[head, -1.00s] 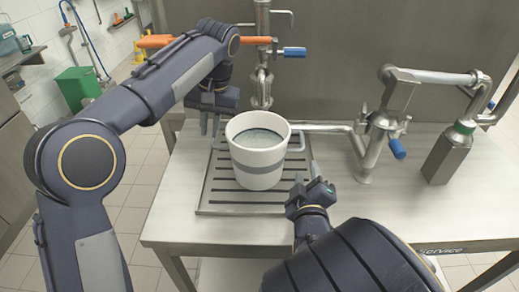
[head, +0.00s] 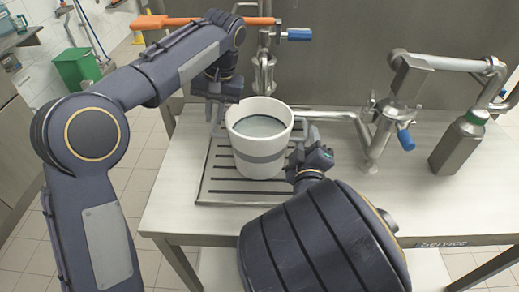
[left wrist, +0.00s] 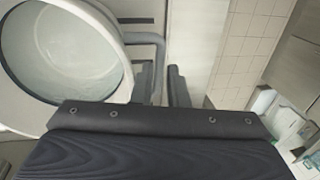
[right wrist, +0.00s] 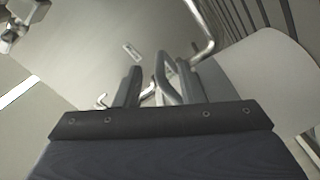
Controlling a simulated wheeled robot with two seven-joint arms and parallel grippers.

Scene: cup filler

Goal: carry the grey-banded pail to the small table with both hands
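The white pail (head: 258,135) with a grey band (head: 262,163) stands upright on a slotted drain grate (head: 215,192), with clear liquid inside. It also shows in the left wrist view (left wrist: 112,85) and the right wrist view (right wrist: 270,85). My left gripper (head: 214,122) is at its left side; in the left wrist view the left handle (left wrist: 153,40) lies between the parted fingers (left wrist: 161,85). My right gripper (head: 308,150) is at its right side; in the right wrist view the right handle (right wrist: 168,80) lies between the parted fingers (right wrist: 160,85). I cannot identify the small table.
The steel counter (head: 400,215) carries the grate. A tap with a blue lever (head: 299,34) rises behind the pail. A second jointed pipe (head: 385,120) and a steel bottle (head: 460,143) stand to the right. A green bin (head: 77,67) is on the floor at the left.

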